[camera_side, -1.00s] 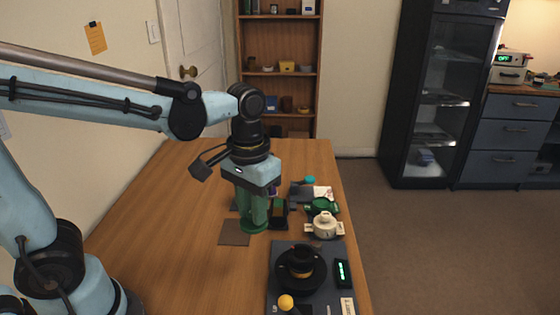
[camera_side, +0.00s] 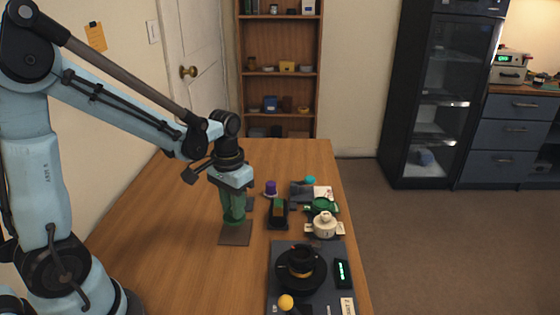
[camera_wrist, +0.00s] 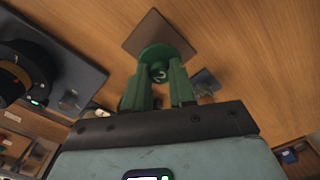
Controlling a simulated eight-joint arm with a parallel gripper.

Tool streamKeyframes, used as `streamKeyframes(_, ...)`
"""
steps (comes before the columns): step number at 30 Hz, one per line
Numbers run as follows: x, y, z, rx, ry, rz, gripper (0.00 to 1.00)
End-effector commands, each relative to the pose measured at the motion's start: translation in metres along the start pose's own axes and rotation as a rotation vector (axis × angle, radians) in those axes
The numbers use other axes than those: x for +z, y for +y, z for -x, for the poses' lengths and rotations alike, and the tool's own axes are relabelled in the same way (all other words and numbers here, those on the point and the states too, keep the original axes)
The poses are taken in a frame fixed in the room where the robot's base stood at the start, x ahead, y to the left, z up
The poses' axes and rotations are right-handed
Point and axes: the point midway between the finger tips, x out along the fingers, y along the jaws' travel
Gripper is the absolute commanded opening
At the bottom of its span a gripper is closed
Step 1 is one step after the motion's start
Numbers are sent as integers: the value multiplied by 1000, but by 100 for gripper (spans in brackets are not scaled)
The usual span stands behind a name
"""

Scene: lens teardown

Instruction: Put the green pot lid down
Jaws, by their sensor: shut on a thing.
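The green pot lid (camera_wrist: 165,51) is a round disc with a knob, seen in the wrist view between my green fingers. My gripper (camera_wrist: 159,72) is shut on the lid's knob. In the side view my gripper (camera_side: 233,208) points down at the far part of a brown square mat (camera_side: 236,238). The lid is hard to tell from the green fingers there. In the wrist view the lid overlaps one corner of the mat (camera_wrist: 150,30). I cannot tell whether the lid touches the mat or hangs just above it.
A dark tray (camera_side: 322,262) with a black round part stands at the front right. A white pot (camera_side: 324,226), a green pot (camera_side: 322,205), a black holder (camera_side: 278,213) and a purple-topped item (camera_side: 270,188) stand right of my gripper. The table's left is clear.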

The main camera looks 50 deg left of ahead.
Motion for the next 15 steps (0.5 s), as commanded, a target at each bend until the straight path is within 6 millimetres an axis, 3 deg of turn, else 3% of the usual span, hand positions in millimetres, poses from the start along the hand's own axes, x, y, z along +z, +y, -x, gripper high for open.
streamKeyframes(7,0,0,-29,0,0,0,0)
streamKeyframes(15,0,1,-36,0,0,0,0)
